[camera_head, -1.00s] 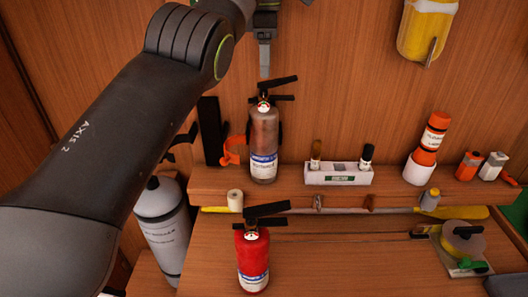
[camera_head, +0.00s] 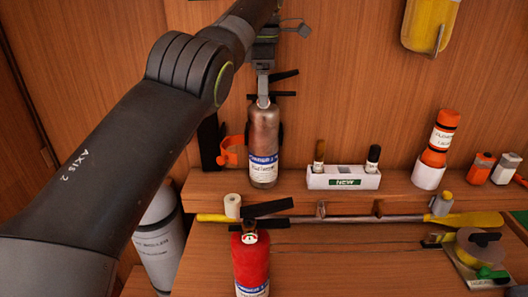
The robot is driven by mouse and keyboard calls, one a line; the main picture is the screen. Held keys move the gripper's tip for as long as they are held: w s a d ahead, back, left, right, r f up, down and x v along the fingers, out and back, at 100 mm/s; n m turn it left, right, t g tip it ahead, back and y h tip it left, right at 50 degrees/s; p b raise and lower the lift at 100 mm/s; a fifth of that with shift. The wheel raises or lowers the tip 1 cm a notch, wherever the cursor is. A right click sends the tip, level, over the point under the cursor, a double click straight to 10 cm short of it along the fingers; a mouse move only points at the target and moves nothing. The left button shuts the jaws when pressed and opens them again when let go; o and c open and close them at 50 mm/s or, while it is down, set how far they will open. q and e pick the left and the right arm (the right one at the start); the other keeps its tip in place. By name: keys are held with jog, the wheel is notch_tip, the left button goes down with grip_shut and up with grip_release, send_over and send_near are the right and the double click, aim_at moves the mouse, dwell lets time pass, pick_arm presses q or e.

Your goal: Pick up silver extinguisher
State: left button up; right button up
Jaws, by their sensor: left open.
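The silver extinguisher (camera_head: 264,143) stands upright on the wooden shelf, with a blue and white label and a black handle at its top. My left gripper (camera_head: 263,98) comes down from above, in front of the handle, with its fingers at the extinguisher's neck. It is open; I cannot tell whether the fingers touch. The gripper hides part of the handle. My right gripper is not in view.
A red extinguisher (camera_head: 250,262) stands below and in front. An orange bracket (camera_head: 232,150) is beside the silver one. A white holder (camera_head: 343,178) and an orange canister (camera_head: 438,138) stand to the right. A grey cylinder (camera_head: 160,245) is at lower left.

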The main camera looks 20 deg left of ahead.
pick_arm(q)
jog(key=shift+s, duration=0.1)
grip_shut()
jog(key=shift+r, duration=0.2)
dwell(0.5)
